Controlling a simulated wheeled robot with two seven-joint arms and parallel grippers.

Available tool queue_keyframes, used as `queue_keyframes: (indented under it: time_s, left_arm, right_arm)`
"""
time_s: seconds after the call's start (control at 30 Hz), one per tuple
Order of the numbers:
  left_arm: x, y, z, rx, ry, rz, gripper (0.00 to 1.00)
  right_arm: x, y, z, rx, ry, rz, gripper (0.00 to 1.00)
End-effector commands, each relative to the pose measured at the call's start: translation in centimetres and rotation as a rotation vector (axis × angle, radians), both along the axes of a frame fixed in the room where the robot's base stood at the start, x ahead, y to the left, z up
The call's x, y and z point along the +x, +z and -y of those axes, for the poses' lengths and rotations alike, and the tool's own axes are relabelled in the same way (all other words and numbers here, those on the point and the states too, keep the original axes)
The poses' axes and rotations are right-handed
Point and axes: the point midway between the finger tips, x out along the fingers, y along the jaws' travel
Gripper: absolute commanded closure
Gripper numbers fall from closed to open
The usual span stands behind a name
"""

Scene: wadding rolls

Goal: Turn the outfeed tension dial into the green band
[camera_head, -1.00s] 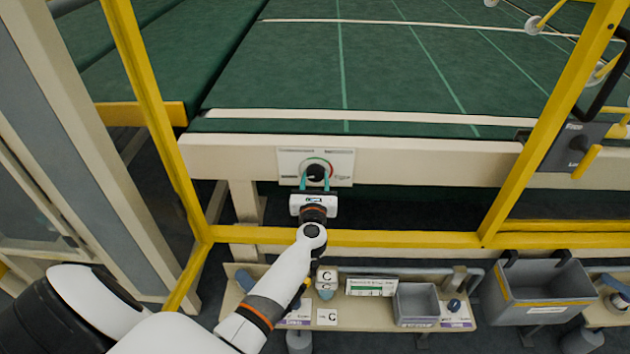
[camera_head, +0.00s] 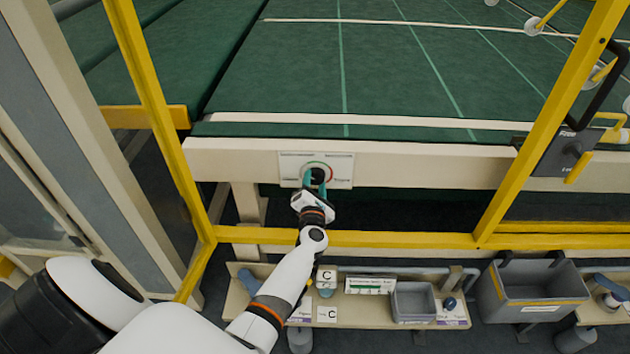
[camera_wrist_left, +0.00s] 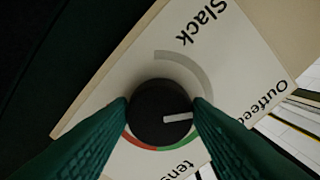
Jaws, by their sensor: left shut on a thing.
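The outfeed tension dial (camera_head: 318,174) is a black round knob on a white panel (camera_head: 343,170) on the cream beam. In the left wrist view the dial (camera_wrist_left: 155,108) fills the middle, with its white pointer mark (camera_wrist_left: 178,118) aimed right, toward one finger. The scale has a grey arc (camera_wrist_left: 190,65) near "Slack", and a green band (camera_wrist_left: 176,148) and a red band (camera_wrist_left: 140,140) below the knob. The finger hides the arc where the pointer aims. My left gripper (camera_head: 316,181) is shut on the dial, its body tilted. My right gripper is out of view.
A yellow guard frame (camera_head: 350,238) surrounds the opening my left arm reaches through. Below are a shelf with a small grey bin (camera_head: 413,300) and a larger grey crate (camera_head: 535,295). A dark lever panel (camera_head: 560,153) stands at right. A green bed (camera_head: 400,70) lies behind the beam.

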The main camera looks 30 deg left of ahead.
Motion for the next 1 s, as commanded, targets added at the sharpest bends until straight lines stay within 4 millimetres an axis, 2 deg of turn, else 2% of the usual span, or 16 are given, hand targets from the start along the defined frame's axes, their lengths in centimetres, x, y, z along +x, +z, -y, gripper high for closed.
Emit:
queue_keyframes:
  time_s: [1.0]
  left_arm:
    - [0.0,0.4,0.0,0.784,-0.001,-0.482,0.78]
  right_arm:
    - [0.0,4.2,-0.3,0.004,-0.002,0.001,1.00]
